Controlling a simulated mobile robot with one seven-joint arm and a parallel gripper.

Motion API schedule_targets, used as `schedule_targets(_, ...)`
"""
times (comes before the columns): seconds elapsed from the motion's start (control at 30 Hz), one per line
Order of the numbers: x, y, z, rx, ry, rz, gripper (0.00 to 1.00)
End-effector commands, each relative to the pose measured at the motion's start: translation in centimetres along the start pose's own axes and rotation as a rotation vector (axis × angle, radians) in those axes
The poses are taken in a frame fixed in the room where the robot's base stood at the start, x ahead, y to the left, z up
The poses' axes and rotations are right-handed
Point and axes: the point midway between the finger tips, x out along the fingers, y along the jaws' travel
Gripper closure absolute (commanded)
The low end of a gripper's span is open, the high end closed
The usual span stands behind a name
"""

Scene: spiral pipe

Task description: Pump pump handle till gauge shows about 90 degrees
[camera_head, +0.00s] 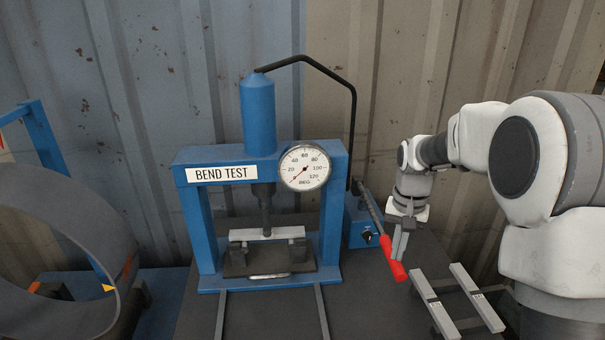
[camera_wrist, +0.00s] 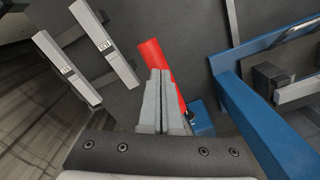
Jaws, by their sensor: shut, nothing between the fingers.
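The pump handle is a grey bar with a red grip (camera_head: 391,260), slanting down to the right from the blue pump (camera_head: 359,226). My gripper (camera_head: 399,256) is shut and empty, pointing down over the red grip. In the wrist view its fingertips (camera_wrist: 160,73) overlap the red grip (camera_wrist: 151,53); I cannot tell whether they touch. The round white gauge (camera_head: 305,167) is on the press's upper right; its red needle points to the lower left, near the low end of the scale.
The blue BEND TEST press (camera_head: 331,205) stands left of the pump, with a metal specimen (camera_head: 268,233) under its ram. Two light metal bars (camera_head: 434,305) lie at the right. A large dark pipe ring (camera_head: 95,235) is at the left. A black hose arches above the press.

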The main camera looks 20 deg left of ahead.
Motion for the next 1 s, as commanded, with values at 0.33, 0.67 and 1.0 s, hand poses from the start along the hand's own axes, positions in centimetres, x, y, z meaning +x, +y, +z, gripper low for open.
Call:
schedule_targets(0.33, 1.9, 0.1, 0.1, 0.001, -0.004, 0.002, 1.0)
schedule_targets(0.67, -0.6, 0.0, -0.1, 0.001, -0.004, 0.002, 1.0)
schedule_targets(1.0, -5.5, -0.4, -0.8, 0.001, 0.0, 0.001, 1.0)
